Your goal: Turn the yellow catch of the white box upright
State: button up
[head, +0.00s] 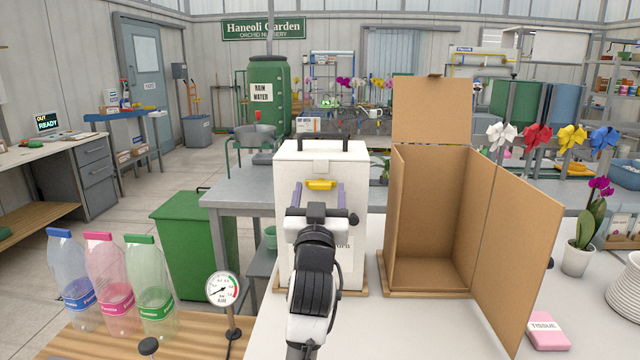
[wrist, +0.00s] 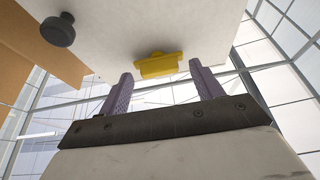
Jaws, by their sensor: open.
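The white box (head: 345,168) stands upright on the bench, with dark handles on top. Its yellow catch (head: 320,184) lies level across the upper front, below a pale tab. In the wrist view the catch (wrist: 158,66) shows against the white face. My gripper (head: 319,190) is in front of the box, open and empty. In the wrist view its purple fingers (wrist: 161,76) point toward the face, one to each side of the catch, apart from it. My arm hides the lower front of the box and part of its lettering.
An open cardboard box (head: 430,215) stands close at right, its flap spread toward me. A pressure gauge (head: 223,290) and several plastic bottles (head: 108,290) stand at front left. A pink tissue pack (head: 547,331) and a potted orchid (head: 577,258) are at right. A dark knob (wrist: 58,30) shows in the wrist view.

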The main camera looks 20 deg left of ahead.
jog(key=shift+w+a+r, duration=0.15)
jog(key=shift+w+r, duration=0.1)
jog(key=shift+w, duration=0.4)
jog(key=c, duration=0.6)
